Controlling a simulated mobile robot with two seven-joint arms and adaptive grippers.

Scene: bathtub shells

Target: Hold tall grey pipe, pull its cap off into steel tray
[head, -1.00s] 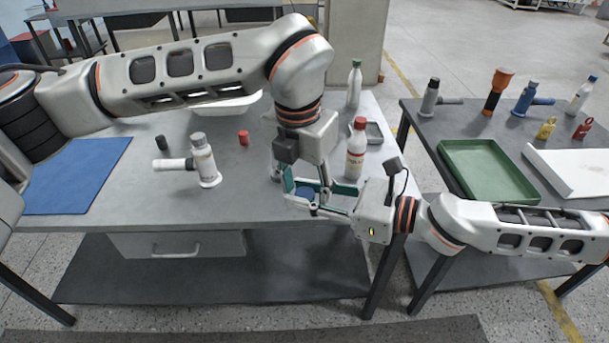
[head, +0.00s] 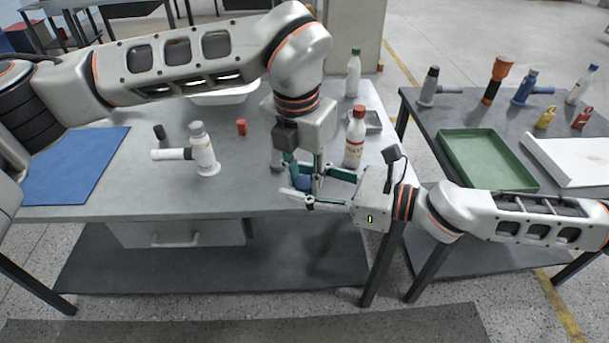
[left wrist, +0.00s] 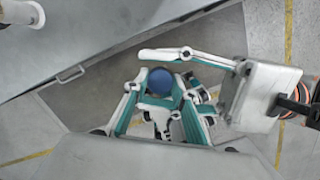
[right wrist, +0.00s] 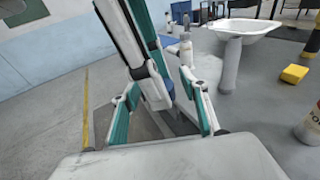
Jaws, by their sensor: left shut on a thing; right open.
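A blue round cap (head: 303,184) shows between my grippers in front of the table's front right edge. It also shows in the left wrist view (left wrist: 160,82) and partly in the right wrist view (right wrist: 178,90). My left gripper (head: 301,171) comes down from above and is shut on the piece bearing this cap, which I take to be the tall grey pipe. The pipe's body is mostly hidden by the fingers. My right gripper (head: 310,187) is open, its fingers reaching in from the right around the cap. The steel tray (head: 374,122) lies at the table's right rear.
A red-capped bottle (head: 355,138) stands close behind my right gripper, with a white bottle (head: 353,75) farther back. A white branched pipe with a grey cap (head: 204,152) and a red cap (head: 241,127) are left. A green tray (head: 487,160) is on the right table.

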